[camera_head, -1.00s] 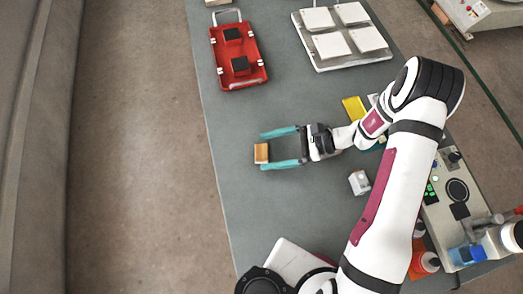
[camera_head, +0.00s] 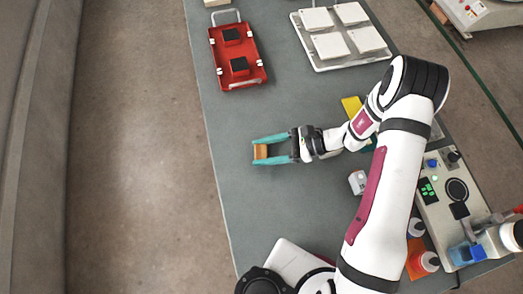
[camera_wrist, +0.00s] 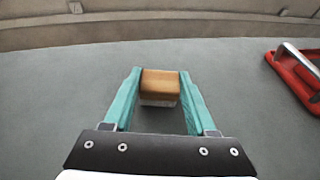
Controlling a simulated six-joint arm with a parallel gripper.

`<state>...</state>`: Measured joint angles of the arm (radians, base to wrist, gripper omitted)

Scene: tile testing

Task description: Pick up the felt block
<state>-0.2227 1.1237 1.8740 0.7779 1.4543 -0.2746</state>
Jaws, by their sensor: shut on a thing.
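The felt block (camera_head: 260,152) has a wooden brown top. In the wrist view the felt block (camera_wrist: 160,84) also shows a pale layer under the wood. It sits between the two teal fingers of my gripper (camera_head: 254,153), near their tips. In the wrist view my gripper (camera_wrist: 160,73) has one finger along each side of the block and is shut on it. The block is over or on the grey table near its left edge; I cannot tell whether it touches the table. Its underside is hidden.
A red tray (camera_head: 260,78) with two black blocks stands at the back left. A white tray (camera_head: 330,66) holds several white tiles. A small white cube (camera_head: 357,182) lies right of my gripper. A control box (camera_head: 432,210) is at the right.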

